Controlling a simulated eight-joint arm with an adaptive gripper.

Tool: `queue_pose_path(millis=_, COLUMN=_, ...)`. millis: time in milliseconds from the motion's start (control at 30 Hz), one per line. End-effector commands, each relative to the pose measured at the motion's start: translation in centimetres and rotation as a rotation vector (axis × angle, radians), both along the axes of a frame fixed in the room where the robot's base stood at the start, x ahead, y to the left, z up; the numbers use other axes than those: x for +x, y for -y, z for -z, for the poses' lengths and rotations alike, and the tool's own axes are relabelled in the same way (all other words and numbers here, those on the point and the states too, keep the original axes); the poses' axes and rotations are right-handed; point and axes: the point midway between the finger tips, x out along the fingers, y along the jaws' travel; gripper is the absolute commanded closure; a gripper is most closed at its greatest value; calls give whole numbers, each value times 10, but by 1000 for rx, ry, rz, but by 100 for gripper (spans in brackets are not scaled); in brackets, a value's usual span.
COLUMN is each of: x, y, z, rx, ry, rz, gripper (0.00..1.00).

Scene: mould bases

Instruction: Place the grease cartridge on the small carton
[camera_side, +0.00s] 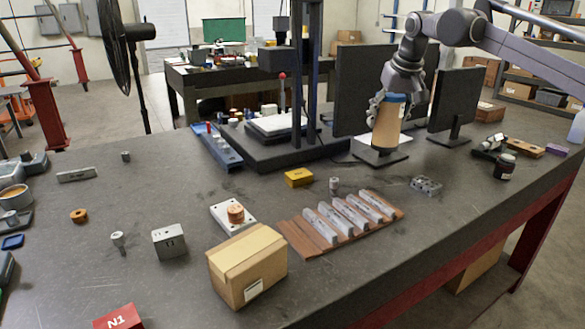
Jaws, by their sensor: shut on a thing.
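The far side of the grip is hidden. The small carton (240,275) is a closed brown cardboard box with a white label. It stands near the front edge of the bench, to the lower left of my gripper and well apart from the cartridge. Its top is bare.
A brown mat (290,228) with several grey metal bars lies right of the carton. A white plate with an orange piece (236,213) and a metal block (169,242) are close by. A yellow box (298,177) and dark monitors (455,100) stand behind.

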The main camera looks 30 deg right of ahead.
Motion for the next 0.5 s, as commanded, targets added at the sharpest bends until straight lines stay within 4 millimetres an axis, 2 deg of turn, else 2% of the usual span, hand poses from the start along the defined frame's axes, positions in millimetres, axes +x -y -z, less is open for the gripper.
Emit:
queue_pose_path(millis=33, x=0, y=-25, z=-4, rx=0, ry=1, rz=-60, gripper=88)
queue_pose_path(millis=100, x=-1, y=-57, z=-8, rx=1, ry=3, rz=-139, gripper=88)
queue_pose_path(millis=267, x=-11, y=-128, z=-17, rx=0, ry=6, rz=-324, gripper=88)
queue_pose_path(millis=400, x=-28, y=-188, z=-24, rx=1, ry=11, rz=-486, gripper=88)
queue_pose_path(millis=500, x=-42, y=-225, z=-29, rx=0, ry=14, rz=-592, gripper=88)
